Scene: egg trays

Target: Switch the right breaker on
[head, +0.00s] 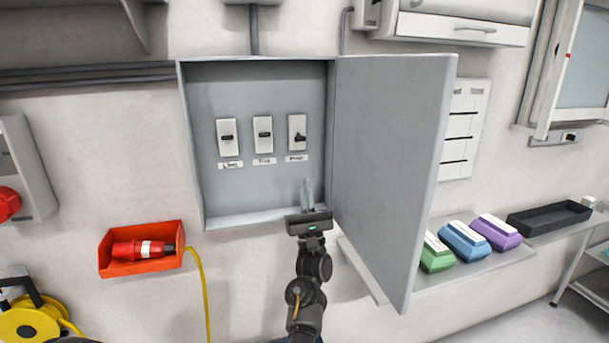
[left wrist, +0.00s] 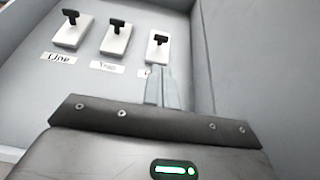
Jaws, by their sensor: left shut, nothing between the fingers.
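The right breaker (head: 297,124) is a white plate with a black lever, on the back wall of an open grey box (head: 190,150). Left of it are the middle breaker (head: 263,124) and the left breaker (head: 228,127), with labels below all three. My left gripper (head: 307,182) is shut and empty, fingers pointing up, just below the right breaker's label. In the left wrist view the fingertips (left wrist: 161,72) appear just below the right breaker (left wrist: 157,53) and cover part of its label. Contact with the lever is not visible. My right gripper is out of view.
The box door (head: 390,170) stands open to the right, close to my left arm. A shelf (head: 455,272) beyond it holds green, blue and purple cases. A red bin (head: 118,268) hangs at lower left. The space before the breakers is clear.

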